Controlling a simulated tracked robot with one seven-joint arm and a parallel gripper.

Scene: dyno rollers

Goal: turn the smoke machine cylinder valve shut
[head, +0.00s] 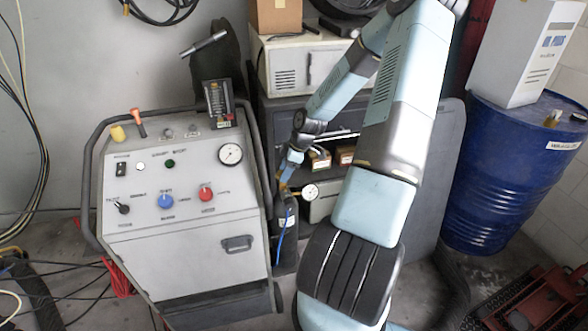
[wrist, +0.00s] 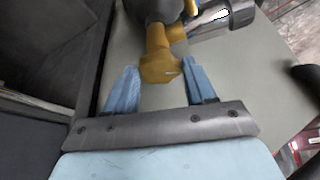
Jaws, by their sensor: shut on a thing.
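The smoke machine cylinder (head: 284,240) is dark and stands upright beside the grey machine cabinet (head: 185,240) in the head view. Its brass valve (head: 283,187) is at the top, small and partly hidden by my gripper (head: 287,170), which reaches down from above. A round white gauge (head: 310,191) sits just right of the valve. In the wrist view, the brass valve piece (wrist: 160,68) lies between the two blue fingers of my gripper (wrist: 160,76), one finger against each side. The gripper is shut on it. The valve's turn position cannot be told.
A blue hose (head: 281,244) hangs down the cylinder's front. The cabinet's black tube frame (head: 265,165) runs close on the left. Dark shelves (head: 278,120) stand behind. A blue drum (head: 495,180) stands at the right. Cables (head: 70,285) lie on the floor at left.

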